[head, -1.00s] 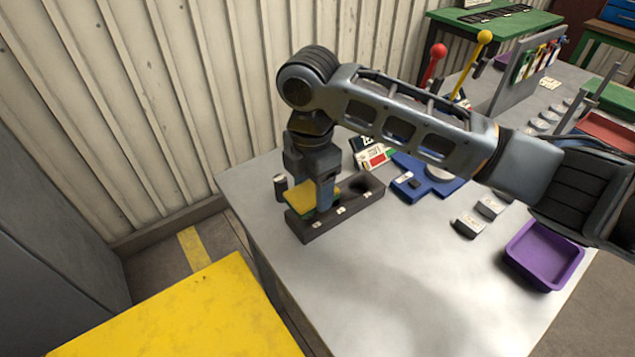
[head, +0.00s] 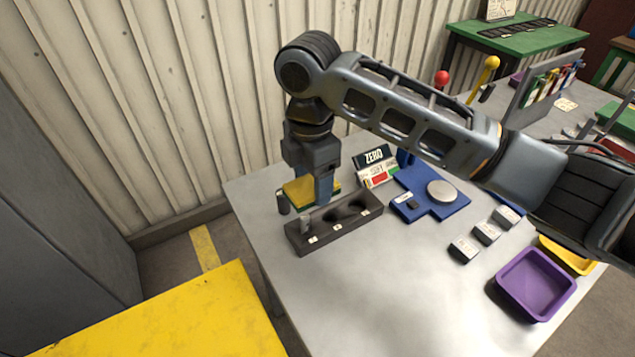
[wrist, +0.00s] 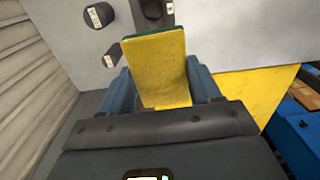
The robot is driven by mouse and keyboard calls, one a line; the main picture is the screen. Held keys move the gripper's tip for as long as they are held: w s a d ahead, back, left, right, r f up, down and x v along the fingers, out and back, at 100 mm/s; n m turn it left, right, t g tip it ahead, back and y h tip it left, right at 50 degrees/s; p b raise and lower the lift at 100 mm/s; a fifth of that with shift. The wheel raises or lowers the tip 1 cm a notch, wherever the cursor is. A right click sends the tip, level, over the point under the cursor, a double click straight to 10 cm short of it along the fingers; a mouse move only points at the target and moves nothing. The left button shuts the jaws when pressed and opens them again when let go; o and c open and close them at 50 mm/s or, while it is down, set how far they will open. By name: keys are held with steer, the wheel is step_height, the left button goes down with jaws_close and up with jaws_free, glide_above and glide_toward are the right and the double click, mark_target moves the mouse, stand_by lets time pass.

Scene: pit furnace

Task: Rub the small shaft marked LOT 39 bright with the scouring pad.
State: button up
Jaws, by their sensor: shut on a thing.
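My gripper (head: 318,194) is shut on the scouring pad (head: 297,190), which is yellow with a green layer. The pad also fills the middle of the wrist view (wrist: 158,68). It is held above and behind the left end of a dark block (head: 350,217) with sockets and small white labels. A grey shaft-like piece (head: 307,214) shows at the block's left end, just below the pad. A small dark cylinder (head: 283,202) stands on the table left of the block. Two capped cylinders, one upper (wrist: 99,15) and one lower (wrist: 112,56), show in the wrist view. Their markings are unreadable.
A blue scale-like device (head: 425,207) with a round plate stands right of the block, near a ZERO sign (head: 374,157). Several labelled grey pieces (head: 487,232) and a purple tray (head: 535,282) lie farther right. The front middle of the table (head: 390,290) is clear.

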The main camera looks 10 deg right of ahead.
steer(key=shift+r, duration=0.75)
steer(key=shift+f, duration=0.1)
steer(key=shift+a+f+b, duration=0.45)
steer(key=shift+a+f, duration=0.25)
steer(key=shift+f, duration=0.25)
